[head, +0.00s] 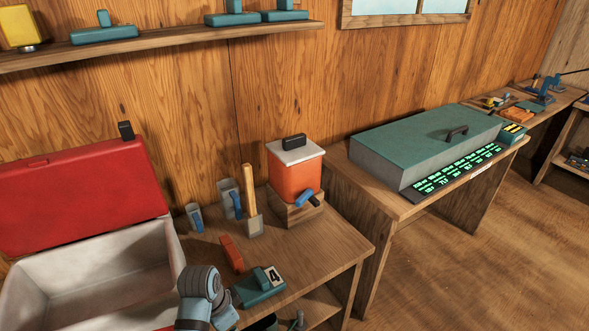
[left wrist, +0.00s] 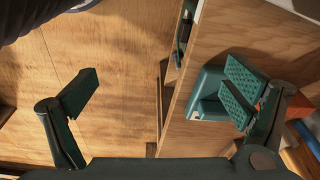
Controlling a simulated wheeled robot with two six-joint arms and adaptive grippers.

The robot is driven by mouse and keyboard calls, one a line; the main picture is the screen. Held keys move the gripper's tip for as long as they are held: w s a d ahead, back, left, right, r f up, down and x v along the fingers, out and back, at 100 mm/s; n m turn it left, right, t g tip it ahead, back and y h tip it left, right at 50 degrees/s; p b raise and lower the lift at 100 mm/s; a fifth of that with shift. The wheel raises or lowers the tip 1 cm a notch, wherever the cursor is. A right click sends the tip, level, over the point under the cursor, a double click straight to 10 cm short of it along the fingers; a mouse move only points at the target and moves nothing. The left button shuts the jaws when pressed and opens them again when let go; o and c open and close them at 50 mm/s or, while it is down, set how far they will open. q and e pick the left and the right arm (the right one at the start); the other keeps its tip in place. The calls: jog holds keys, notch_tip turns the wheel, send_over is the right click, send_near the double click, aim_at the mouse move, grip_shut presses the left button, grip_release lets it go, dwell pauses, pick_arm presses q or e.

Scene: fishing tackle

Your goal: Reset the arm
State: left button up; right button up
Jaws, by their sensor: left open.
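My left gripper (left wrist: 161,92) is open in the left wrist view, with its two dark fingers wide apart and nothing between them. The right-hand finger shows in front of a teal block (left wrist: 205,95) on the workbench; I cannot tell whether they touch. In the head view a grey and blue part of my arm stands at the bottom, in front of the near workbench (head: 320,247). The teal block with a white card marked 4 (head: 262,287) lies just right of it. My right gripper is not in view.
An open red box (head: 80,195) stands at the left of the workbench. An orange canister (head: 295,177), a wooden-handled scraper (head: 250,195) and an orange-red block (head: 232,254) are nearby. A large teal case (head: 425,142) sits on a second table. Open floor (head: 480,260) lies at the right.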

pick_arm(q)
jog(key=s+a+r+n+t+y, duration=0.1)
jog(key=s+a+n, duration=0.35)
jog(key=s, duration=0.55)
jog(key=s+a+r+n+t+y, duration=0.1)
jog(key=s+a+n, duration=0.35)
jog(key=s, duration=0.55)
notch_tip(320, 180, down, 22)
jog(key=s+a+f+g+b, duration=0.1)
jog(key=s+a, duration=0.1)
jog(key=s+a+f+g+b, duration=0.1)
jog(key=s+f, duration=1)
jog(key=s, duration=0.2)
jog(key=shift+s+f, duration=0.25)
jog(key=shift+s, duration=0.1)
